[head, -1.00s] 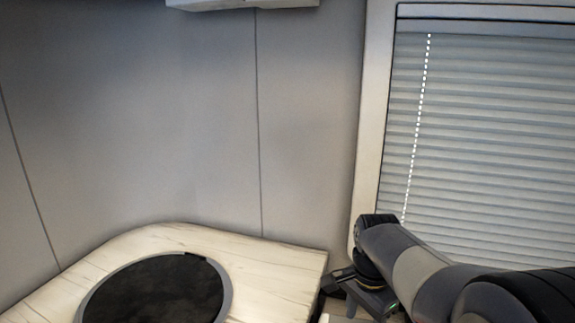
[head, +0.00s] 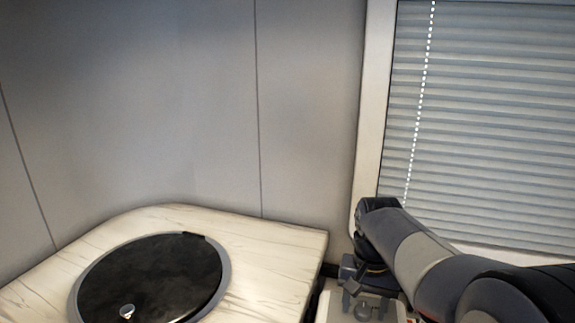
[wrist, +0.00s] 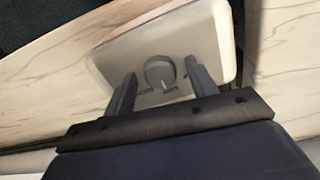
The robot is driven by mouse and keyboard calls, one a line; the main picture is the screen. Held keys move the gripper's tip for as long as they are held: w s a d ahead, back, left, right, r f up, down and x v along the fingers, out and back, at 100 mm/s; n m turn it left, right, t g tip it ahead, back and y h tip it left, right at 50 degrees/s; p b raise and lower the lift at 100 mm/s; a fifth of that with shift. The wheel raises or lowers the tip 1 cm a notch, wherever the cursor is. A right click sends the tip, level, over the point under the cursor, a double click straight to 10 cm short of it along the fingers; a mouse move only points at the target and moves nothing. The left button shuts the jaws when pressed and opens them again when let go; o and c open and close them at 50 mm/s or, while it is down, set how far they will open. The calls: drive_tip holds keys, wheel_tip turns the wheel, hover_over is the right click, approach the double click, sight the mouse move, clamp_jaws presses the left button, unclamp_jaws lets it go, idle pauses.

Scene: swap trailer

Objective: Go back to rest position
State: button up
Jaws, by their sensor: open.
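My gripper (wrist: 160,72) is open in the wrist view, its two fingers apart. A round grey knob on a pale, rounded box (wrist: 212,40) shows between the fingertips; I cannot tell whether they touch it. The fingers hold nothing that I can make out. In the head view my gripper (head: 362,285) points down at the lower right, over the pale box (head: 329,303), beside the counter's right edge. My arm reaches in from the lower right corner.
A pale wood counter (head: 275,245) with a round black lid (head: 150,275) fills the lower left. A grey wall (head: 150,110) stands behind it. A window with a pleated blind (head: 480,120) is at the right, close behind my arm.

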drive_tip(key=n+b, duration=0.1)
drive_tip(key=n, duration=0.1)
drive_tip(key=shift+f+n+b, duration=0.2)
drive_tip(key=shift+n+b, duration=0.1)
drive_tip(key=shift+b, duration=0.05)
drive_tip(key=shift+r+n, duration=0.2)
drive_tip(key=shift+n, duration=0.1)
wheel_tip(320, 180, up, 11)
drive_tip(key=p, duration=0.2)
drive_tip(key=shift+w+a+p, duration=0.15)
drive_tip(key=shift+p, duration=1.1)
drive_tip(key=shift+w+a+f+y+p, duration=0.1)
drive_tip(key=shift+w+f+y+p, duration=0.15)
drive_tip(key=shift+p, duration=0.8)
